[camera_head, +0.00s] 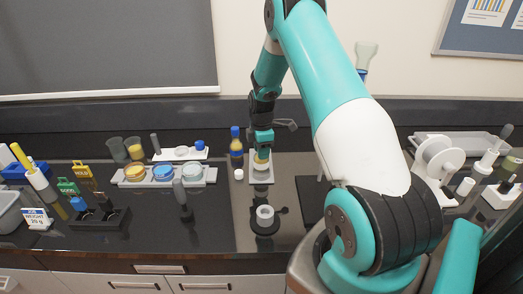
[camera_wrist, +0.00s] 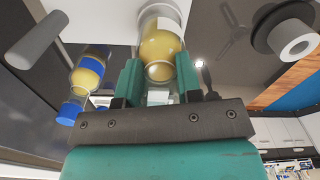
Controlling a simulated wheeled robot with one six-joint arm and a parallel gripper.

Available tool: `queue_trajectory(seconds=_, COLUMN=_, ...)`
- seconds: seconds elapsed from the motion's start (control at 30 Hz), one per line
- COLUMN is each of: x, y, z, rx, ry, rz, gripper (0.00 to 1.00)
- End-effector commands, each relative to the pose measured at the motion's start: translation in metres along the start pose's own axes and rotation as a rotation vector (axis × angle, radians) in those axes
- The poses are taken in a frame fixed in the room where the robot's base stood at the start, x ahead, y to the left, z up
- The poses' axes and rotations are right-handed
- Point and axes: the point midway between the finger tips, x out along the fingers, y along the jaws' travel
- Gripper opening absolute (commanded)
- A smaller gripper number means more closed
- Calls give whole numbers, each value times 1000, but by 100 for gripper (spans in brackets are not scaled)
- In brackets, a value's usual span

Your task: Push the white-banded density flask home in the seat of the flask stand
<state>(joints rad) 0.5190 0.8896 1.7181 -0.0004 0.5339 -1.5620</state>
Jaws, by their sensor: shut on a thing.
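My gripper (camera_wrist: 158,88) is shut on a glass flask (camera_wrist: 162,42) with yellow oil in it, its teal fingers on either side. A pale band shows near the flask's far end in the wrist view. In the head view my gripper (camera_head: 262,148) points down, with the flask (camera_head: 261,163) below it over a white plate-like stand (camera_head: 260,178). This stand also shows behind the flask in the wrist view (camera_wrist: 105,22). The flask's lower end is hidden, so I cannot tell how deep it sits. It looks roughly upright.
A blue-capped bottle of yellow oil (camera_head: 236,146) stands close left of the gripper, with a small white cylinder (camera_head: 239,174) by it. A white cup on a dark base (camera_head: 265,216) stands in front. Dishes in a rack (camera_head: 163,174) are further left.

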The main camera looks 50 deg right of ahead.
Motion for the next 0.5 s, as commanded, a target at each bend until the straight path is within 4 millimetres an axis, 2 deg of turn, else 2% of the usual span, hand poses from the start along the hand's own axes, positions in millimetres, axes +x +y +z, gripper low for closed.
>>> queue_trajectory(seconds=0.5, x=4, y=0, z=0, rx=0, ry=0, rz=1, gripper=5)
